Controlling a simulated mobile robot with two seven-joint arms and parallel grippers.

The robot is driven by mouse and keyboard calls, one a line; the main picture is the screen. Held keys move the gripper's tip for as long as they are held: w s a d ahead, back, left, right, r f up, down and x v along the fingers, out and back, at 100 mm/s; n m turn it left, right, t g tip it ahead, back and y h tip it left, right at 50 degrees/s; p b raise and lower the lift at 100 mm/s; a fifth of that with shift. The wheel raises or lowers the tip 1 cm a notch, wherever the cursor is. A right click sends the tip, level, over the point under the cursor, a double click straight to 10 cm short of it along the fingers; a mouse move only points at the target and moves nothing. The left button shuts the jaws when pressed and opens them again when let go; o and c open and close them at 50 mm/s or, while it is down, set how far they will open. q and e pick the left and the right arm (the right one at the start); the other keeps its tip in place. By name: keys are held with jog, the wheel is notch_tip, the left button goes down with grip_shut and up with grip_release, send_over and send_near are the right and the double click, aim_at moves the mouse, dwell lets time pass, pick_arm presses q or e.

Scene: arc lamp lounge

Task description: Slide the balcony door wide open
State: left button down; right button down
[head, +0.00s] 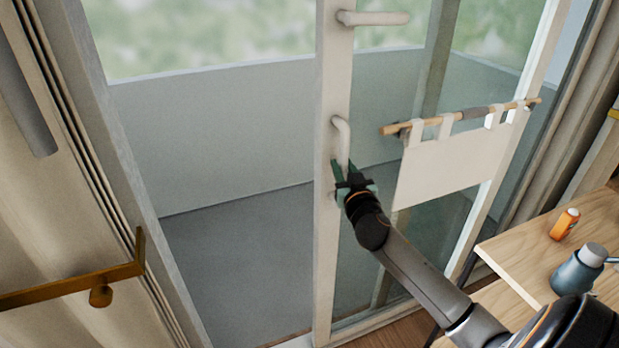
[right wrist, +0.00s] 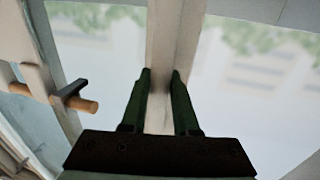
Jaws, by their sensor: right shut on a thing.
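The balcony door (head: 332,250) is a glass panel with a white frame; its upright stands near the middle of the head view. A wide, seemingly unglazed gap lies left of this upright, up to the left jamb, so the door looks partly open. A curved white pull handle (head: 342,136) sits on the upright, below a white lever (head: 372,18). My right gripper (head: 345,170) is shut on the lower end of the pull handle. In the right wrist view its dark green fingers (right wrist: 160,80) flank a pale upright part. My left gripper is not in view.
A cloth panel hangs from a wooden rod (head: 462,117) across the glass, right of my gripper. A wooden table (head: 520,240) at right carries an orange bottle (head: 565,224) and a grey-blue vessel (head: 577,272). A brown bracketed bar (head: 70,285) juts in at left, before curtains.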

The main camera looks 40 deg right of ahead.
jog(key=shift+s+d+f, duration=0.1)
jog(key=shift+s+d, duration=0.05)
jog(key=shift+d, duration=0.35)
jog(key=shift+s+d, duration=0.15)
jog(key=shift+d, duration=0.35)
jog(key=c, duration=1)
grip_release()
jog(key=shift+c, duration=0.2)
jog(key=o, duration=0.4)
jog(key=shift+d, duration=0.2)
jog(key=shift+c, duration=0.2)
jog(key=b+v, duration=0.1)
jog(key=v, duration=1.1)
jog(key=shift+s, duration=0.3)
